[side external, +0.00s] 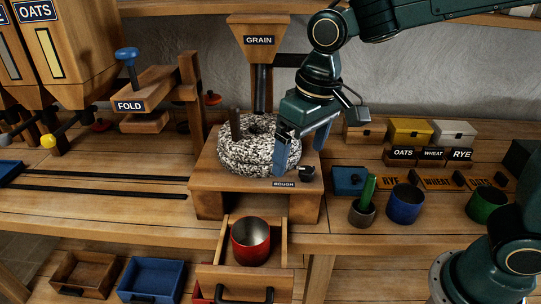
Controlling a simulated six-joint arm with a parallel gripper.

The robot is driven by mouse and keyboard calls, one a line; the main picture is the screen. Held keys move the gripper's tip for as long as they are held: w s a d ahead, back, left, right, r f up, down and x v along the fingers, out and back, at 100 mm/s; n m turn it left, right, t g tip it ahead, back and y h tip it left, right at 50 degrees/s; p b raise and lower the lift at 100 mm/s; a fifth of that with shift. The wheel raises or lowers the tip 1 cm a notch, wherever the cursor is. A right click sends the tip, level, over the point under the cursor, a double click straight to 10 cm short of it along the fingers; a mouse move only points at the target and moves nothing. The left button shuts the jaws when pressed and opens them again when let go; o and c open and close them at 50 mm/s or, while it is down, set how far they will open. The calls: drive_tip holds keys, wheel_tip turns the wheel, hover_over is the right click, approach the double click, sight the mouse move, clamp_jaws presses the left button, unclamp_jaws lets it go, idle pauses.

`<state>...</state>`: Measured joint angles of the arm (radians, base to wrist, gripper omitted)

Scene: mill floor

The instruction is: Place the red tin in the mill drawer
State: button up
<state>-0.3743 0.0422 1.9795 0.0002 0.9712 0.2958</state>
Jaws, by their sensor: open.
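The red tin (250,244) stands upright and looks empty inside. It sits between the side walls of the mill drawer (283,243), which is pulled out below the mill's wooden stand. The grey speckled millstone (240,153) rests on that stand under the GRAIN hopper (260,42). My gripper (302,158) is open, with its blue fingers pointing down at the right edge of the stone, above and to the right of the tin. Nothing shows between the fingers. The drawer floor is mostly hidden by the tin.
A dark cup with a green item (362,212), a blue tin (404,205) and a green tin (486,204) stand on the bench at right. Lidded boxes (410,130) stand behind them. Lower trays (150,280) are at bottom left. The left bench front is clear.

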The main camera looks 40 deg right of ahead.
drive_tip(key=s+d+r+t, duration=0.2)
drive_tip(key=s+d+t, duration=0.2)
drive_tip(key=s+d, duration=0.9)
drive_tip(key=s, duration=0.3)
drive_tip(key=shift+s+d+r+m+h, duration=0.25)
drive_tip(key=shift+r+m+h, duration=0.05)
drive_tip(key=shift+r+m, duration=0.1)
drive_tip(key=shift+c, duration=0.2)
